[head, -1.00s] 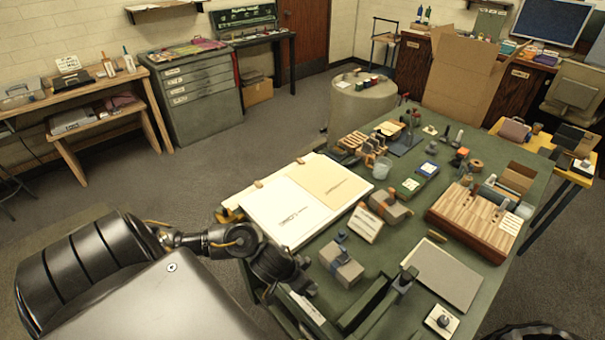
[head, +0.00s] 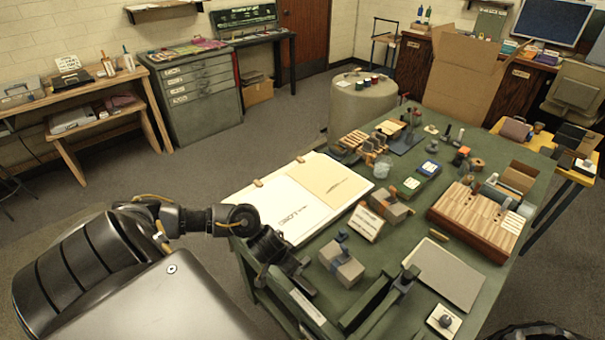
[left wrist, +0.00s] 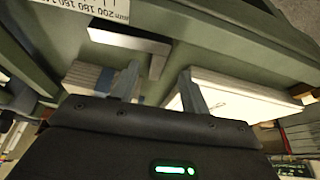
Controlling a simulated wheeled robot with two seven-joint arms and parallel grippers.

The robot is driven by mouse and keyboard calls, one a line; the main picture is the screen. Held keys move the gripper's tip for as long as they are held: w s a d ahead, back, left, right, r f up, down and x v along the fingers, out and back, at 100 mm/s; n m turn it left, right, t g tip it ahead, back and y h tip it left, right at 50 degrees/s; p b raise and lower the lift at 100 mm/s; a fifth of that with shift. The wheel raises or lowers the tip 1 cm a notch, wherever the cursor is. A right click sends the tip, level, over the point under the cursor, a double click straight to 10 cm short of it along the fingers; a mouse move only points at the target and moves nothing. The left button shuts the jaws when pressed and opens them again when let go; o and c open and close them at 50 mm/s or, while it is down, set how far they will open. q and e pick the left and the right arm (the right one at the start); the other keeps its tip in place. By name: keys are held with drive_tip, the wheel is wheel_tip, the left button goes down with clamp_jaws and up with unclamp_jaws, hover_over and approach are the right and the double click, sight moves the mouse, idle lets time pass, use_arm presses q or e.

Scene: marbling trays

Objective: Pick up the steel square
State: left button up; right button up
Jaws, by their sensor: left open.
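A pale, shiny L-shaped piece, which looks like the steel square (left wrist: 157,60), shows in the left wrist view just beyond my fingertips. One arm runs left and the other points toward the fingers. I cannot make it out in the head view, where my left gripper covers that part of the bench. My left gripper (head: 301,277) is over the front left edge of the green bench. In the left wrist view the gripper (left wrist: 158,86) has its two fingers apart, with nothing seen held between them. My right gripper is not in view.
A white board with papers (head: 283,218) lies just behind the left gripper. A grey block (head: 343,266) stands to its right. A green bar with a black fitting (head: 380,303) and a printed scale (head: 308,307) are at the front. A grey slab (head: 445,275) lies further right.

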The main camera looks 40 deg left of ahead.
use_arm(q)
drive_tip(key=shift+w+b+x, duration=0.15)
drive_tip(key=shift+b+x, duration=0.05)
drive_tip(key=shift+x, duration=1.1)
drive_tip(key=shift+w+b+x, duration=0.15)
drive_tip(key=shift+b+x, duration=0.05)
drive_tip(key=shift+x, duration=1.1)
drive_tip(key=shift+r, duration=0.15)
clamp_jaws()
